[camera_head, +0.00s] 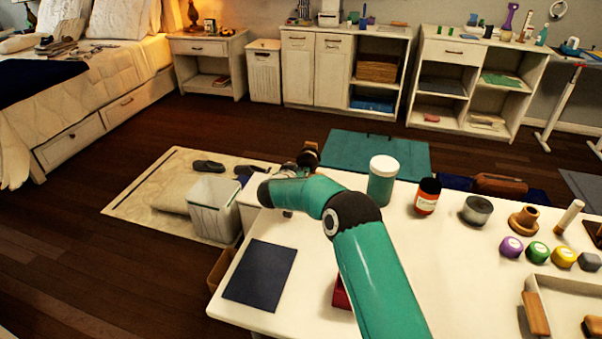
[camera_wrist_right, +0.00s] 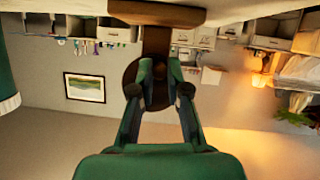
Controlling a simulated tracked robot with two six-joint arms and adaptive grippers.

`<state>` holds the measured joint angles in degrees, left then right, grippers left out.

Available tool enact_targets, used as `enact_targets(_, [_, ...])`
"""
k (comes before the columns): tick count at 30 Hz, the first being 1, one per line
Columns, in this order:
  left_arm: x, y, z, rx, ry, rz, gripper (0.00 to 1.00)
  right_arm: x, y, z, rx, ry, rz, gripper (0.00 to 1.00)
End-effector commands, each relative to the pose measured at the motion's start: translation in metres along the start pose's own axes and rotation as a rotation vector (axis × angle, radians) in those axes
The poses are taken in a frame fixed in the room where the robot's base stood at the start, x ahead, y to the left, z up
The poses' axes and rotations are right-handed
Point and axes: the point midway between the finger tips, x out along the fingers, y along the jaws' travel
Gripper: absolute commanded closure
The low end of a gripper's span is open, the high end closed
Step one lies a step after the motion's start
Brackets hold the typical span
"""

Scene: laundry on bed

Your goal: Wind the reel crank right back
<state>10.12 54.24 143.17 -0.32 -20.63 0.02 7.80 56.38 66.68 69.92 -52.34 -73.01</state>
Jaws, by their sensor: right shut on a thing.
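My right arm reaches across the white table in the head view, and its gripper is at the table's far left edge, mostly hidden behind my own wrist. A small dark brown round piece (camera_head: 308,157) shows just beyond that wrist. In the right wrist view, which looks upside down, my right gripper (camera_wrist_right: 160,82) is shut on a brown wooden part that looks like the reel crank (camera_wrist_right: 156,42). A wider brown bar (camera_wrist_right: 155,13) joins it at the top. A round brown disc shows behind the fingers. The rest of the reel is hidden. My left gripper is not in view.
On the white table (camera_head: 400,215) stand a teal jar (camera_head: 381,185), a red-brown bottle (camera_head: 427,196) and a grey pot (camera_head: 475,210). A dark blue sheet (camera_head: 260,272) lies front left. A white bin (camera_head: 213,212) stands on the floor beside the table.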

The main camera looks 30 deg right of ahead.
Motion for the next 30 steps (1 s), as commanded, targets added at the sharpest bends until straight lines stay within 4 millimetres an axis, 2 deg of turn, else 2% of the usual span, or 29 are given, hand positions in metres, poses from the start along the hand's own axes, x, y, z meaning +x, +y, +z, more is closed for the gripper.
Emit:
enact_targets(4, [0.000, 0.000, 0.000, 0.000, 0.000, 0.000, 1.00, 0.000, 0.000, 0.002, -0.002, -0.004, 0.001, 1.00])
enact_targets(5, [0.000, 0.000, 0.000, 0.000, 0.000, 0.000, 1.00, 0.000, 0.000, 0.002, -0.002, -0.003, 0.001, 0.83])
enact_targets(9, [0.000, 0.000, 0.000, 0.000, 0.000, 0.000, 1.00, 0.000, 0.000, 0.002, -0.002, -0.003, 0.001, 0.60])
enact_targets(22, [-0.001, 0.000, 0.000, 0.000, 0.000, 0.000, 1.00, -0.006, -0.001, 0.001, -0.003, -0.002, 0.000, 0.60])
enact_targets(26, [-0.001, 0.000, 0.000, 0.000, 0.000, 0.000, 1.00, -0.021, -0.001, 0.000, -0.003, -0.001, -0.002, 0.60])
enact_targets(30, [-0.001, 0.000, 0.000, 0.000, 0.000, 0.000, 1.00, -0.047, -0.002, 0.000, -0.004, -0.001, -0.003, 0.60])
